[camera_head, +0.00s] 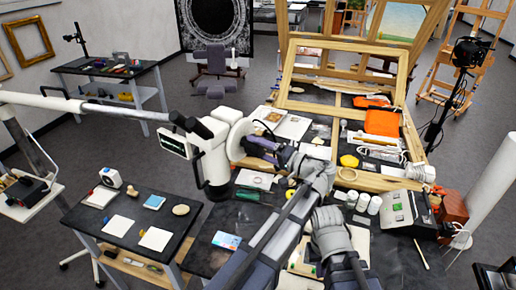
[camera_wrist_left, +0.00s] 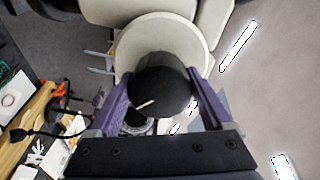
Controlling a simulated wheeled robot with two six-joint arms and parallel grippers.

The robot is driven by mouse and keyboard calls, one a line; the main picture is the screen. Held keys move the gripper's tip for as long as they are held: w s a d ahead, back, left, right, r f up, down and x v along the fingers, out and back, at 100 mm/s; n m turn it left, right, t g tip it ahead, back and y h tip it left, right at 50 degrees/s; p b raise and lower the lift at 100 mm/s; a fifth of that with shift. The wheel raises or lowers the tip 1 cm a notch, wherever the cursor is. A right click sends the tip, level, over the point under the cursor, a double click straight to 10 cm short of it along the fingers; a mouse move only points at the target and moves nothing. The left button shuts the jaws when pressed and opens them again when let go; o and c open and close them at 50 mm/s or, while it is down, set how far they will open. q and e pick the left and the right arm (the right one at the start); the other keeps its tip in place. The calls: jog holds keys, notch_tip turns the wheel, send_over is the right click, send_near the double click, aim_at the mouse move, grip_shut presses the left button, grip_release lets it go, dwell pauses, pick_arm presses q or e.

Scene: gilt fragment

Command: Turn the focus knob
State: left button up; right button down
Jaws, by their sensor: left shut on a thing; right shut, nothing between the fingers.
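The microscope (camera_head: 214,160) is white with dark eyepieces and hangs on a long boom over the dark tables. Its focus knob (camera_wrist_left: 160,84) is a round black disc with a white mark, in front of a pale round housing that also shows in the head view (camera_head: 240,138). My left gripper (camera_head: 254,146) is at this housing. In the left wrist view its two purple fingers (camera_wrist_left: 160,100) lie on either side of the knob, shut on it. The knob is largely hidden in the head view. My right arm (camera_head: 333,238) is lower right, away from the microscope; its fingertips are hard to make out.
The white boom (camera_head: 90,108) runs in from the left. A small table (camera_head: 135,215) with cards stands at lower left. A wooden frame (camera_head: 345,50), jars (camera_head: 362,201) and a grey box (camera_head: 408,212) crowd the workbench at right.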

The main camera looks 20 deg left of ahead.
dwell(0.4)
pick_arm(q)
jog(key=o, duration=1.2)
jog(key=shift+c, duration=0.2)
